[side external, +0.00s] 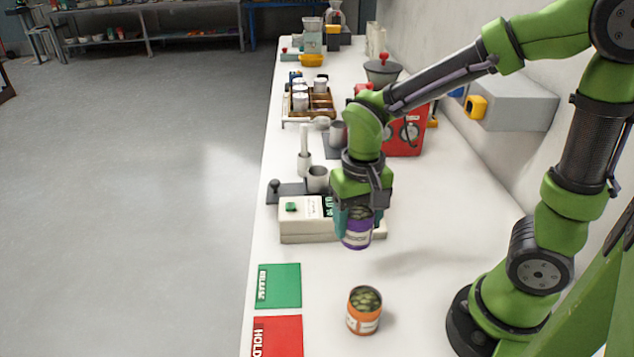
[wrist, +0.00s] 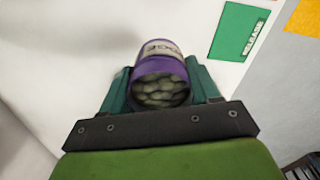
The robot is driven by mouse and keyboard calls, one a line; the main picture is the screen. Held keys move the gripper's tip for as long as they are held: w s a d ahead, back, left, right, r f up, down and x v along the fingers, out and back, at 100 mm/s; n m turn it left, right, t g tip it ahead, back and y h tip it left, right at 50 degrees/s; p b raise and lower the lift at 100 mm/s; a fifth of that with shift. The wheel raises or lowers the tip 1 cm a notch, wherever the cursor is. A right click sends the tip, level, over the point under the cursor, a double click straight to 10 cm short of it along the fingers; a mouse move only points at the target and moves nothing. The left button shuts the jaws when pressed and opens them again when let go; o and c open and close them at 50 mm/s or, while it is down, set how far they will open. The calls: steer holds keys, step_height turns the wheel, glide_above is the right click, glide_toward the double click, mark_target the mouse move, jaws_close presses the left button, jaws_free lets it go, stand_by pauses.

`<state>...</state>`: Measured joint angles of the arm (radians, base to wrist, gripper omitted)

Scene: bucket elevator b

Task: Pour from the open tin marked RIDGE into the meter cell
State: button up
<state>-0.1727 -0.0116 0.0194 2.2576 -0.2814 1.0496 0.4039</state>
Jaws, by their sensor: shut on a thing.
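My gripper (side external: 357,215) is shut on a purple tin (side external: 356,237) with a pale label, seemingly marked RIDGE. The tin is open and holds greenish, bean-like contents; its mouth also shows in the wrist view (wrist: 160,84) between the fingers. It is held in the air at the front right of a white meter (side external: 300,222), roughly upright. The meter has a green button and a dark display with green characters, partly hidden by my gripper. I cannot make out the meter cell for certain; a grey cup (side external: 318,178) stands just behind the meter.
An orange open tin (side external: 364,311) with similar contents stands on the table in front. A green RELEASE mat (side external: 280,287) and a red HOLD mat (side external: 278,337) lie at the left edge. A red machine (side external: 404,133) and a wooden tray (side external: 321,103) stand farther back.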

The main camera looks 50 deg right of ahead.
step_height(320, 180, up, 18)
steer(key=w+d+r, duration=0.3)
steer(key=w+d, duration=0.9)
steer(key=w, duration=0.3)
steer(key=w+d+f, duration=0.2)
steer(key=w+d, duration=0.1)
steer(key=d, duration=0.4)
steer(key=w+d+f, duration=0.1)
steer(key=w+d, duration=0.2)
steer(key=d, duration=0.3)
step_height(320, 180, down, 19)
steer(key=shift+a, duration=0.15)
steer(key=shift+s+a+r+h, duration=0.1)
steer(key=shift+a+r+h, duration=0.1)
steer(key=shift+a+h, duration=0.6)
steer(key=shift+d, duration=0.15)
steer(key=shift+h, duration=0.3)
